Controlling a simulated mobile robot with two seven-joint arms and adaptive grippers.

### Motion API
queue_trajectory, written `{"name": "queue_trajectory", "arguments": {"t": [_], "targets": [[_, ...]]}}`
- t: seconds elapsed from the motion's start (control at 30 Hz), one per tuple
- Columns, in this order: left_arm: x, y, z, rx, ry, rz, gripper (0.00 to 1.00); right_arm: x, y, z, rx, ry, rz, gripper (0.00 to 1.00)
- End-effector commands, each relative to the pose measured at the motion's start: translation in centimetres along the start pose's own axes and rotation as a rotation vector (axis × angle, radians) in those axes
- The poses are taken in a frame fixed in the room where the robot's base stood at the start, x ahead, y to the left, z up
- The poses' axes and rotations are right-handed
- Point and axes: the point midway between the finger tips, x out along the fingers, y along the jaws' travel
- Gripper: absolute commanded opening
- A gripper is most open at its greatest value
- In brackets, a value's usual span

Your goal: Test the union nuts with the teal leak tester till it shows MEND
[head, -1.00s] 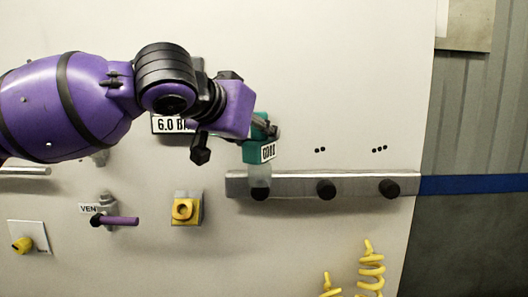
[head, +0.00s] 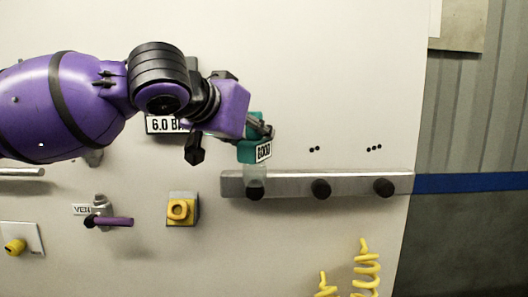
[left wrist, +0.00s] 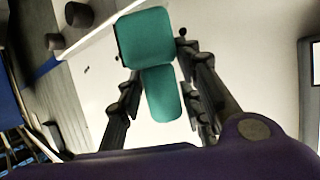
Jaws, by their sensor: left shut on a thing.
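The teal leak tester (head: 250,152) is held upright in front of the wall panel. Its small white display (head: 264,151) seems to read GOOD. Its clear cup (head: 254,174) is at the leftmost union nut (head: 255,193); whether it touches is hard to tell. The middle nut (head: 321,188) and right nut (head: 383,187) are uncovered black knobs on the grey bar. My left gripper (head: 264,129) is shut on the tester's upper part. In the left wrist view the teal body (left wrist: 160,93) sits between the fingers. My right gripper is not in view.
The grey bar (head: 289,184) has two dots above the middle nut and three above the right one. A yellow switch box (head: 181,209), a purple vent lever (head: 113,221) and a 6.0 BA sign (head: 163,124) are on the panel. Yellow coiled hoses (head: 366,270) hang below.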

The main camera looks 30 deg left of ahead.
Motion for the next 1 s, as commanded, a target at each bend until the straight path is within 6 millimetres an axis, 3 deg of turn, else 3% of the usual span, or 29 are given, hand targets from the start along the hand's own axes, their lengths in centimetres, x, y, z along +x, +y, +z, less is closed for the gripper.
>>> {"name": "queue_trajectory", "arguments": {"t": [0.23, 0.67, 1.0], "targets": [[-0.1, 0.0, -0.5, 0.001, 0.000, -0.001, 0.00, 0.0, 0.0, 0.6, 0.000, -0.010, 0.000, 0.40], [-1.6, -0.1, -4.4, 0.001, -0.001, -0.001, 0.00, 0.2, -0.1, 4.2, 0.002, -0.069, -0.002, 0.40], [-2.7, -0.1, -6.5, 0.000, 0.000, -0.001, 0.00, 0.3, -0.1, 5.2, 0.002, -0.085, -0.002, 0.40]]}}
